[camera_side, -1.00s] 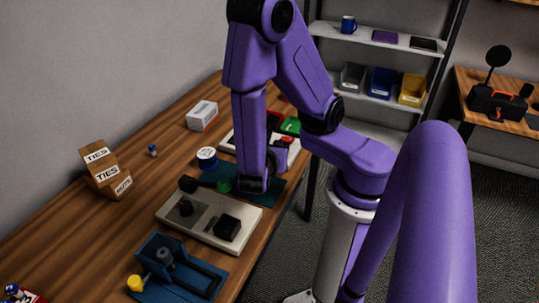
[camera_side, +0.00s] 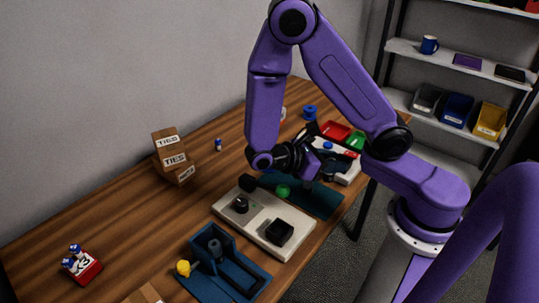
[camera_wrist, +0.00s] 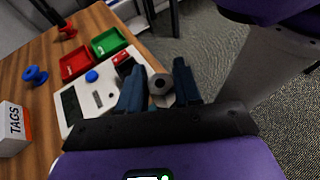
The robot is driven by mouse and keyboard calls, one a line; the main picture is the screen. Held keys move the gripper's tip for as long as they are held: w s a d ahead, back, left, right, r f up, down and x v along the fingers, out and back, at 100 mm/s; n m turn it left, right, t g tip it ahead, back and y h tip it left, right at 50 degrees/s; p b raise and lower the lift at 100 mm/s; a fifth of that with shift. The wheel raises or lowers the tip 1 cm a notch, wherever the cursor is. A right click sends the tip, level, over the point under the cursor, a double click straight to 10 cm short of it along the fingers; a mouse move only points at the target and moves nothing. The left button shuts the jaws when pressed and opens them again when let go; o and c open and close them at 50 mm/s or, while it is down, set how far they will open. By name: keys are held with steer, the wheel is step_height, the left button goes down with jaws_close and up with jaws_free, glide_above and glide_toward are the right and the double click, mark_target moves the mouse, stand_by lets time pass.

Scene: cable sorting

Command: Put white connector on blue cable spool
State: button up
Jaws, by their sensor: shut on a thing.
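The blue cable spool (camera_side: 309,112) stands on the wooden table at the back, behind my arm in the side view. It also shows at the left of the wrist view (camera_wrist: 35,75), well apart from my gripper. In the wrist view my gripper (camera_wrist: 158,92) has its two dark blue fingers on either side of a pale grey, angular piece with a dark centre (camera_wrist: 161,84). I cannot tell for certain that this piece is the white connector. In the side view my gripper is low over the board area, and the held piece is hard to make out.
A white panel (camera_wrist: 95,97) with a blue button lies near the gripper, beside red (camera_wrist: 74,65) and green (camera_wrist: 108,42) trays. A TAGS box (camera_wrist: 13,125) and a red spool (camera_wrist: 67,30) also stand there. A grey control box (camera_side: 262,222) and blue fixture (camera_side: 228,262) are nearer.

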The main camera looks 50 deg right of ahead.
steer(key=shift+d+m+g+y, duration=0.1)
steer(key=shift+m+g+y, duration=0.7)
steer(key=shift+m+g, duration=0.35)
steer(key=m+g+y, duration=0.2)
steer(key=shift+s+r+m, duration=0.15)
steer(key=shift+s+m, duration=0.15)
steer(key=shift+m, duration=0.05)
steer(key=a+r+m+t+y, duration=0.2)
steer(key=m+y, duration=0.8)
steer(key=a+r+m+t+y, duration=0.3)
steer(key=m+y, duration=0.7)
steer(key=w+d+r+m+t, duration=0.45)
steer(key=w+m+t, duration=0.25)
steer(key=m+t, duration=0.5)
steer(key=shift+n+t, duration=0.35)
steer(key=shift+n, duration=0.05)
steer(key=w+f, duration=0.3)
steer(key=w, duration=0.1)
steer(key=w+d+f, duration=0.1)
steer(key=w+f, duration=0.2)
steer(key=w, duration=0.2)
steer(key=w+d+f, duration=0.1)
steer(key=w+f, duration=0.3)
steer(key=shift+w, duration=0.35)
steer(key=shift+w+f, duration=0.15)
steer(key=shift+f, duration=1.6)
